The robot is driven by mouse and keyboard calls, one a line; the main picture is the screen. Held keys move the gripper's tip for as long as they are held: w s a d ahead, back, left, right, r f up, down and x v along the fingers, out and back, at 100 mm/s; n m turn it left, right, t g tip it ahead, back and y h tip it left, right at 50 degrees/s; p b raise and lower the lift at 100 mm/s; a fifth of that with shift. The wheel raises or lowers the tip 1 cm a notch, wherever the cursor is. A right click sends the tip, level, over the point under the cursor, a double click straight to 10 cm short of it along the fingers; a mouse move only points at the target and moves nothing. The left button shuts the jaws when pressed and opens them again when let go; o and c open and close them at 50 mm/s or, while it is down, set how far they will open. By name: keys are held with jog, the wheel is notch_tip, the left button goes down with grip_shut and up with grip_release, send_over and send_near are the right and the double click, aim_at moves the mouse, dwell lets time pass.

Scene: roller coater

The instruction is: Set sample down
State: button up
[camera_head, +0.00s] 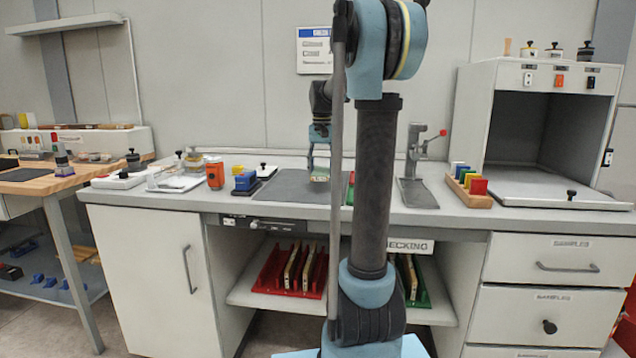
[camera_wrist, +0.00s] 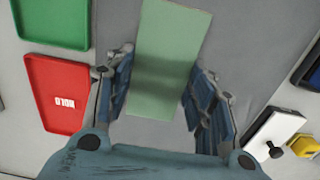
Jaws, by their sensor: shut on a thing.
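My gripper (camera_wrist: 160,78) is shut on the sample, a flat pale green panel (camera_wrist: 168,45), with one blue finger along each long side. In the head view my gripper (camera_head: 319,158) points down over the dark grey mat (camera_head: 282,187) on the counter. The sample (camera_head: 319,178) shows there as a small pale edge at the fingertips, low over the mat. I cannot tell whether it touches the mat. In the wrist view a red tray (camera_wrist: 50,98) with upside-down lettering and a green tray (camera_wrist: 56,22) lie to the left.
A white block with a black knob (camera_wrist: 270,138) lies at right in the wrist view. In the head view, an orange jar (camera_head: 215,174) and a blue block (camera_head: 245,181) stand left of the mat. A lever press (camera_head: 416,165) and an open white booth (camera_head: 540,140) stand right.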

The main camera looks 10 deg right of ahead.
aim_at(322, 171)
jog(key=shift+f, duration=2.15)
jog(key=shift+f, duration=0.1)
jog(key=o, duration=1.1)
notch_tip(322, 171, up, 12)
jog(key=shift+r, duration=0.15)
